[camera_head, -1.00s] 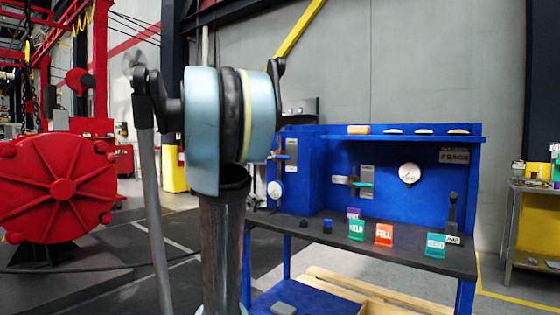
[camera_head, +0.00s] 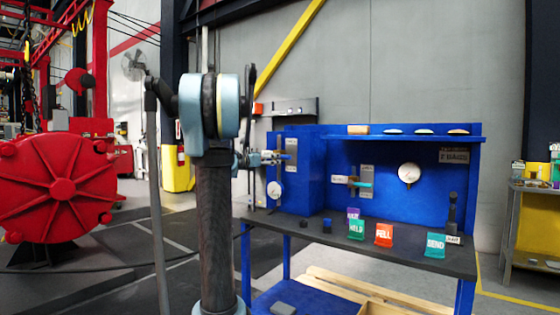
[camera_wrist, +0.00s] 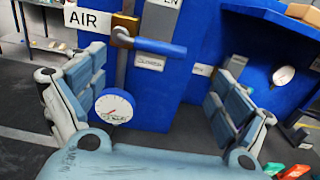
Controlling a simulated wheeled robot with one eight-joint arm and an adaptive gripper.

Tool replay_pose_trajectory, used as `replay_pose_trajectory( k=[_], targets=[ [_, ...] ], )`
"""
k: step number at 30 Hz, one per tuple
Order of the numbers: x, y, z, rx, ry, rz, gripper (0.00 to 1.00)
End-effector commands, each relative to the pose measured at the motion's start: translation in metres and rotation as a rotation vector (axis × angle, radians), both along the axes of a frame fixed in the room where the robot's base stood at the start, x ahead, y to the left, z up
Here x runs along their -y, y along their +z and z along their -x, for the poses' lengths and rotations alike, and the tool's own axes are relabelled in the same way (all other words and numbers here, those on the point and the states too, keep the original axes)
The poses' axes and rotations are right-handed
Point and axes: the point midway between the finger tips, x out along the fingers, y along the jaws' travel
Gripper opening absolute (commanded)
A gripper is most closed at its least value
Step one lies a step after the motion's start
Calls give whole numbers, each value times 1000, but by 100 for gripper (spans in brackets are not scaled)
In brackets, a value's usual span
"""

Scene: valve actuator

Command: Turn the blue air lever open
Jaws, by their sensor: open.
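The blue air lever (camera_wrist: 155,48) shows in the wrist view on a brass valve body (camera_wrist: 124,30), beside a white AIR label (camera_wrist: 88,20). My gripper (camera_wrist: 160,76) is open and empty, with one padded finger at each side of the picture. The lever lies ahead of the gap between the fingers, towards the top; I see no contact. In the head view my gripper (camera_head: 254,158) is at the left end of the blue panel and partly hides the valve there.
A round gauge (camera_wrist: 114,107) sits below the lever. The blue bench (camera_head: 400,250) carries coloured tags, including a red one (camera_head: 384,235), and a second valve with a teal lever (camera_head: 360,184). A white dial (camera_head: 409,174) is on the back panel. A red machine (camera_head: 55,188) stands left.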

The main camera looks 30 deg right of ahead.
Motion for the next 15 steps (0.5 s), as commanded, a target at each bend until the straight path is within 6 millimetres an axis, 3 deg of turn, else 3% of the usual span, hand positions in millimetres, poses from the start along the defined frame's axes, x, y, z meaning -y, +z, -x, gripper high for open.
replay_pose_trajectory(
  k=[15],
  targets=[
    [81,0,-34,1,0,-1,92]
  ],
)
